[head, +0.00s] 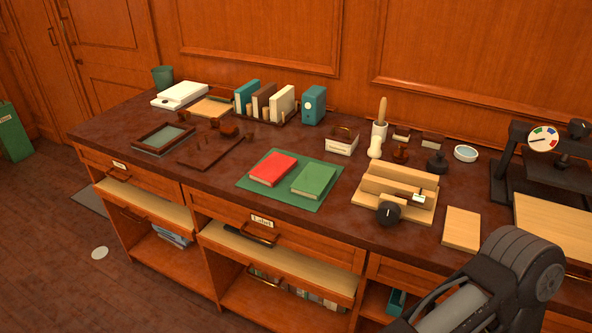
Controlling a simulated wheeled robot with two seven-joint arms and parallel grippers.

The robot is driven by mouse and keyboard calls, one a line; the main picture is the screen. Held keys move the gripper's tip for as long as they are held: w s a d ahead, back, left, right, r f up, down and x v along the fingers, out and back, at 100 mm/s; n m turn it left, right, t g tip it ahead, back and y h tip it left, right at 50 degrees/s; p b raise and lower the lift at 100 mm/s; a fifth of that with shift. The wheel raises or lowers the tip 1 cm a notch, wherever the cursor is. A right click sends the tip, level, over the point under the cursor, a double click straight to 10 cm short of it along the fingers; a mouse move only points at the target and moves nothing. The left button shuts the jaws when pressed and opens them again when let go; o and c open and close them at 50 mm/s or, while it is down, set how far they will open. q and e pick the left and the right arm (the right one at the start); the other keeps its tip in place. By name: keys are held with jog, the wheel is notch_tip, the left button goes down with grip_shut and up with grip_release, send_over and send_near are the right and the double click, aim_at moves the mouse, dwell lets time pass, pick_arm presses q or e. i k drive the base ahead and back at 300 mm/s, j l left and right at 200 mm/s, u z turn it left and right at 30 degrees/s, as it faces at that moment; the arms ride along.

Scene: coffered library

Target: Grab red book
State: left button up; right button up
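The red book (272,169) lies flat on a green mat (263,191) near the middle of the dark desk top. A green book (314,180) lies beside it on the same mat, just to its right. A dark grey part of my arm comes in at the lower right, well apart from the red book. Neither of my grippers shows in the head view.
On the desk (226,180), upright books (269,103) stand behind the mat. A wooden stand (396,194) with a black knob is to the right. A dark frame (163,139) lies to the left. A black press (543,165) stands far right. Bare desk lies before the mat.

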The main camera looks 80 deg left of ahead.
aim_at(275, 168)
jog(key=u, duration=2.9)
jog(key=i+j, duration=0.85)
jog(key=j, duration=0.25)
jog(key=z, duration=1.75)
